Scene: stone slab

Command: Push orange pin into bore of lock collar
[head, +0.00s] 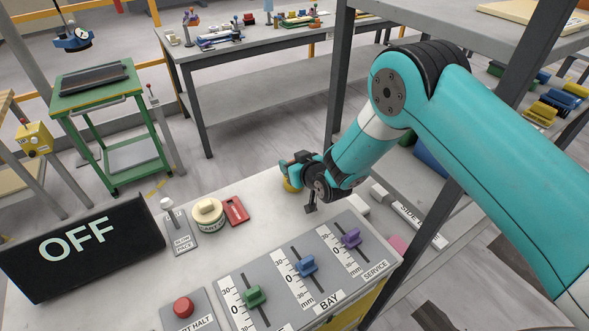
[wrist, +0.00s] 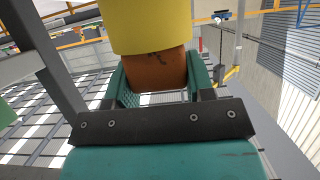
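In the wrist view an orange-brown cylindrical piece, which looks like the orange pin (wrist: 155,70), sits between the two teal finger pads of my gripper (wrist: 155,88). Both pads appear to touch its sides. A wider yellow round piece (wrist: 150,25) covers its far end; I cannot tell whether this is the lock collar or part of the pin. In the head view my gripper (head: 296,165) is at the far edge of the grey slab, with a bit of yellow (head: 291,184) just below it. The bore is not visible in either view.
A black OFF sign (head: 85,247) stands left.

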